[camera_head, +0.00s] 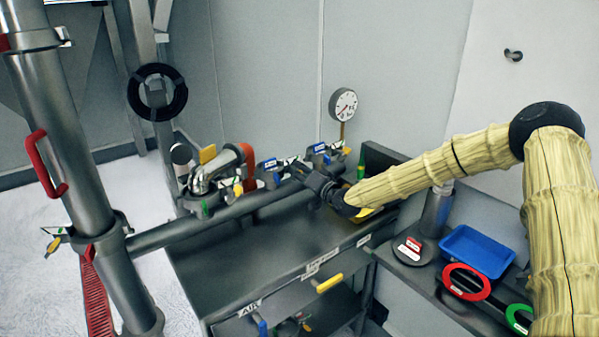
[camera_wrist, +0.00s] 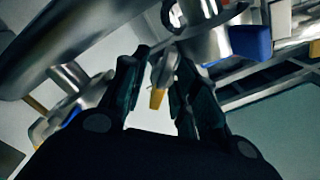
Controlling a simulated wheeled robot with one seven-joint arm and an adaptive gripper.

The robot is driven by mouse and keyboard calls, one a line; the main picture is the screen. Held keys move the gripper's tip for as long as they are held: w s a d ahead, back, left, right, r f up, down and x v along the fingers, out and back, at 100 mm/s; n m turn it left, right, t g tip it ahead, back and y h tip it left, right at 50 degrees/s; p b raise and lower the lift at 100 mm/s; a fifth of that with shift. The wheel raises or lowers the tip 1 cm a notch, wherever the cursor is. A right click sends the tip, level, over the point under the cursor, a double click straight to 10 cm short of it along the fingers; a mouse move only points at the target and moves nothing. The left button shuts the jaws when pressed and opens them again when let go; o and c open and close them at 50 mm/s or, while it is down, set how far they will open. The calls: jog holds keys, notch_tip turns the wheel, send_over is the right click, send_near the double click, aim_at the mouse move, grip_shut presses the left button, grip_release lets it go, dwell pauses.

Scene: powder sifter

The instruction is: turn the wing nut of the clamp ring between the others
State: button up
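My gripper (camera_head: 300,170) is at the row of clamped fittings on the bench, at the end of my yellow-sleeved arm. In the wrist view, the two dark fingers of my gripper (camera_wrist: 162,72) stand apart on either side of a small metal piece (camera_wrist: 166,62), which looks like a wing nut. An orange tab (camera_wrist: 157,98) shows between the fingers below it. I cannot tell whether the fingers press on the metal piece. In the head view the wing nut is too small or hidden by my gripper. Blue-tagged fittings (camera_head: 268,165) stand left of my gripper and others (camera_head: 320,147) to its right.
A pressure gauge (camera_head: 343,104) rises behind. A large pipe (camera_head: 215,222) crosses in front. A blue tray (camera_head: 478,250) and red ring (camera_head: 466,282) lie at the right.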

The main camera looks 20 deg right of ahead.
grip_shut()
jog(key=shift+n+b, duration=0.3)
jog(key=n+b, duration=0.2)
jog(key=shift+n, duration=0.3)
jog(key=n+b, duration=0.2)
jog(key=n, duration=0.1)
jog(key=shift+a+n+b, duration=0.15)
jog(key=shift+n+b, duration=0.15)
jog(key=shift+b, duration=0.1)
jog(key=n+b, duration=0.4)
jog(key=n, duration=0.1)
jog(key=shift+s+a, duration=0.1)
jog(key=n+b, duration=0.4)
jog(key=n, duration=0.1)
jog(key=shift+a, duration=0.1)
jog(key=shift+n, duration=0.4)
